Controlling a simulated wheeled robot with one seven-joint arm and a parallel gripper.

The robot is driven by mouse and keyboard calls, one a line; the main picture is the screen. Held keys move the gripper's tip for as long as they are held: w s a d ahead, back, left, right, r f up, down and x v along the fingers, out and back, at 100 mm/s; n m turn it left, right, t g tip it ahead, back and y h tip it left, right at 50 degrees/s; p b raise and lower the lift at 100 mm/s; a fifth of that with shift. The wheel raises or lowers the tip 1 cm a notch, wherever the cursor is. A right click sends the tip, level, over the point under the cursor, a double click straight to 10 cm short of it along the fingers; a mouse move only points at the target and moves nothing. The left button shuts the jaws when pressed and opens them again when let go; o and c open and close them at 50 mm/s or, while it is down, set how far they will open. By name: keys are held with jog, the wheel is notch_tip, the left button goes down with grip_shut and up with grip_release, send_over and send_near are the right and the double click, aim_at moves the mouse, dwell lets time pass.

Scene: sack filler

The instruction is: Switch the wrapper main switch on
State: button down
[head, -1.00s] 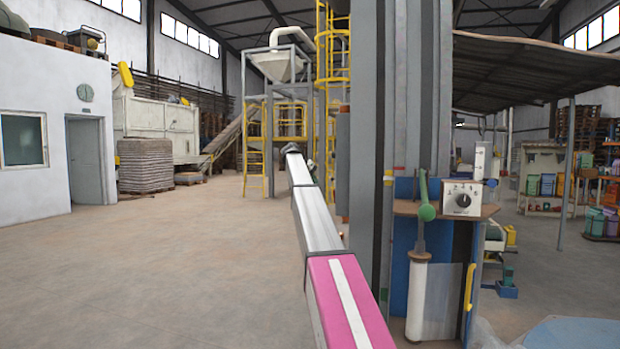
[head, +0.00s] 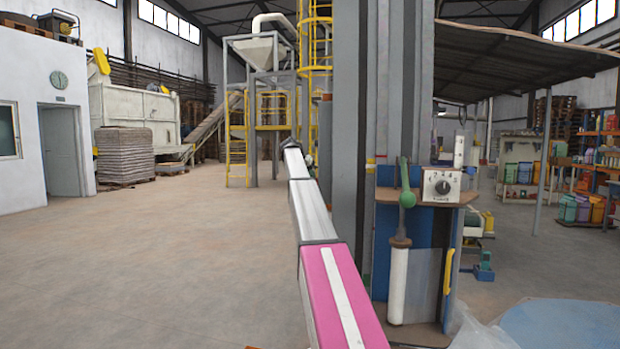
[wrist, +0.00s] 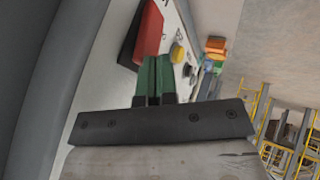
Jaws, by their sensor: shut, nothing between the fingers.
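In the wrist view my gripper (wrist: 157,82) is shut and empty, its two green fingers close together. Just beyond the fingertips is a white panel (wrist: 103,72) that carries a red part (wrist: 148,36) with a dark side and a round yellow button (wrist: 178,53). The fingertips overlap the lower edge of the red part in the picture; I cannot tell whether they touch it. I cannot tell which of these parts is the wrapper main switch, or its position. In the head view my arm reaches forward beside the grey column, and my gripper cannot be made out.
A large grey column (head: 347,120) stands just right of my arm. Right of it are a dial box (head: 441,186) with a black knob and a green-knobbed lever (head: 407,199). A blue round plate (head: 565,322) lies at lower right. The floor at left is clear.

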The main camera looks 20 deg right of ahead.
jog(key=shift+s+d+r+y, duration=0.15)
jog(key=shift+s+d+y, duration=0.1)
jog(key=shift+d+y, duration=0.2)
jog(key=shift+r, duration=0.15)
jog(key=shift+r, duration=0.65)
jog(key=shift+a, duration=0.1)
